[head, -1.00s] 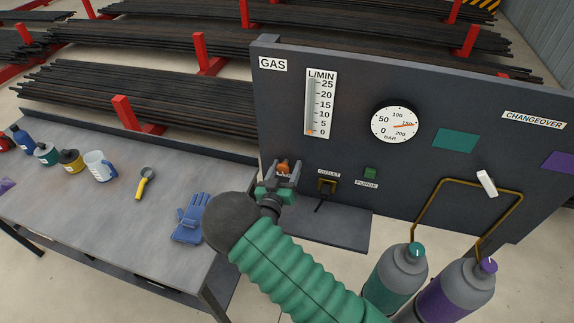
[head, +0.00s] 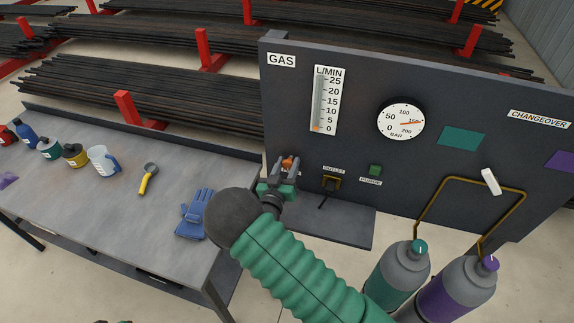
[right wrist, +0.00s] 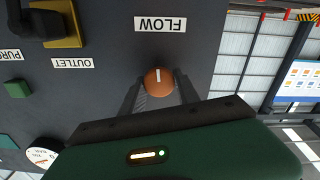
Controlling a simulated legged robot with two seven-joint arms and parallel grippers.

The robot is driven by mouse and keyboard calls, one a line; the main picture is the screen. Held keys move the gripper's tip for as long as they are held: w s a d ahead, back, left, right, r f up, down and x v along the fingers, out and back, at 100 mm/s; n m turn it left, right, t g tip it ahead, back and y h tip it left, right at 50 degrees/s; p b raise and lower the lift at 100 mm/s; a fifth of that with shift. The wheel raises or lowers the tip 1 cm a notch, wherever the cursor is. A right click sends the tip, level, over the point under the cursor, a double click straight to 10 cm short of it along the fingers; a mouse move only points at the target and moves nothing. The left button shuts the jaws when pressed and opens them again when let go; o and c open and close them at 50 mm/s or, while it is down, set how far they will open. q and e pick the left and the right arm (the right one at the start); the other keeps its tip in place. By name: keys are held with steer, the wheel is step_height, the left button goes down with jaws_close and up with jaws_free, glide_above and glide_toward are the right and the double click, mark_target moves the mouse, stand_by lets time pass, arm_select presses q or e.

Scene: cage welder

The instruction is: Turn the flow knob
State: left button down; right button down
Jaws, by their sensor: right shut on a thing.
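The flow knob (right wrist: 159,80) is a round orange knob with a white mark, under the FLOW label (right wrist: 160,24) in the right wrist view. It also shows as a small orange spot in the head view (head: 288,162). My right gripper (right wrist: 159,90) is shut on the knob, with a finger on each side of it. The flow scale, marked L/MIN (head: 324,100), has its orange indicator at the bottom by 0. My left gripper is not in view.
The outlet fitting (head: 331,183) and green purge button (head: 375,170) sit just right of the knob. A pressure gauge (head: 401,121) is higher up. Two gas cylinders (head: 398,270) stand at the lower right. A workbench (head: 120,215) with a blue glove (head: 195,214) is at the left.

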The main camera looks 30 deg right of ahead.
stand_by(0.8)
steer(key=c, duration=1.1)
jaws_free()
steer(key=shift+w, duration=0.1)
steer(key=shift+c, duration=0.2)
steer(key=shift+o, duration=1.1)
steer(key=shift+w+d+f, duration=0.15)
